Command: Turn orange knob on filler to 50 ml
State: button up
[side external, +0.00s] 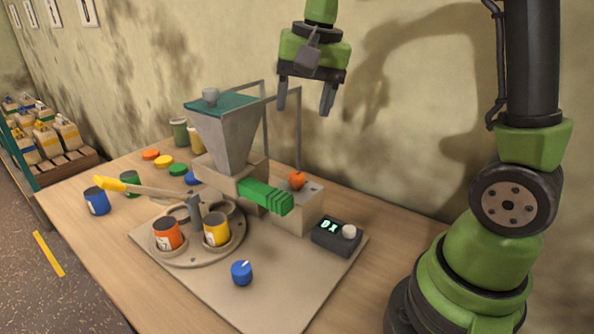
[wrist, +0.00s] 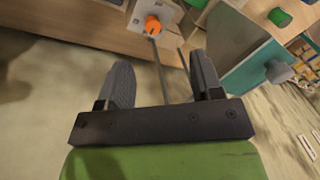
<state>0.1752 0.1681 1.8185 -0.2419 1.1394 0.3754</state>
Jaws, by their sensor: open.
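The orange knob (side external: 297,180) sits on top of a light block at the right side of the filler. It also shows near the top of the wrist view (wrist: 153,25), on a pale plate and beyond my fingertips. The filler (side external: 225,135) has a grey hopper with a teal lid and a green ribbed part at its front. My gripper (side external: 305,100) is open and empty, high above the knob and apart from it, with fingers pointing down. The knob's scale and setting are too small to read.
A thin metal frame (side external: 299,130) rises beside the hopper, below my gripper. A black display box (side external: 337,236) with a pale knob stands front right. A turntable holds an orange can (side external: 168,233) and a yellow can (side external: 216,229). A blue knob (side external: 241,272) is at the front.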

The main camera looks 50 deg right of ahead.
aim_at(297, 174)
jog(key=w+d+f+m, duration=0.1)
jog(key=f, duration=0.4)
jog(key=w+d+f+g, duration=0.1)
jog(key=w+f, duration=0.1)
jog(key=f, duration=0.4)
jog(key=w+d+f+m+g, duration=0.1)
jog(key=d+f, duration=0.1)
jog(key=f, duration=0.3)
jog(key=shift+w+d+f+m, duration=0.1)
jog(key=shift+w+f+m, duration=0.05)
jog(key=shift+f+m, duration=0.15)
jog(key=shift+c, duration=0.4)
jog(key=c, duration=0.9)
jog(key=shift+o, duration=0.2)
